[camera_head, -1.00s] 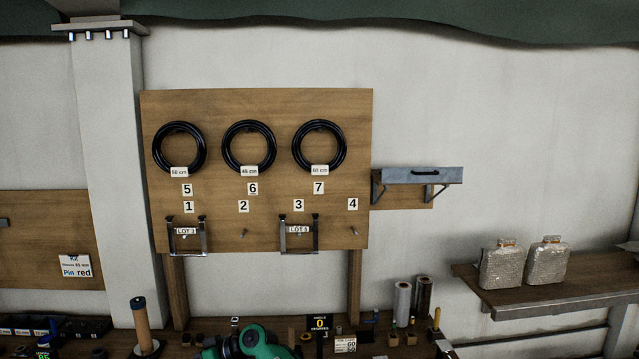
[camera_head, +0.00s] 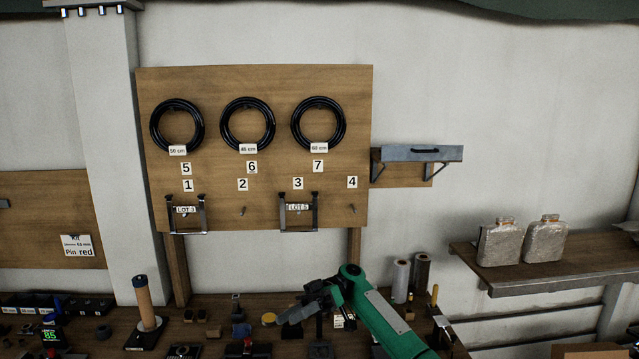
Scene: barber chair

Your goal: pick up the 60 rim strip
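The 60 rim strip (camera_head: 294,124) is a black coil with a white "60 cm" tag (camera_head: 319,147). It hangs on the upper right of the wooden wall board (camera_head: 225,85), above the number 7. Two like coils hang to its left, tagged 50 cm (camera_head: 154,126) and 45 cm (camera_head: 224,126). My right gripper (camera_head: 284,317) is at the end of a green arm over the bench, well below the coils and apart from them. Its fingers are small and dark, so their opening is unclear. My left gripper is not in view.
Metal brackets tagged as lots (camera_head: 187,210) (camera_head: 298,207) hang low on the board. A small metal shelf (camera_head: 423,154) juts out to its right. The bench (camera_head: 115,318) is crowded with small parts, an upright roller (camera_head: 142,303) and two cylinders (camera_head: 401,281).

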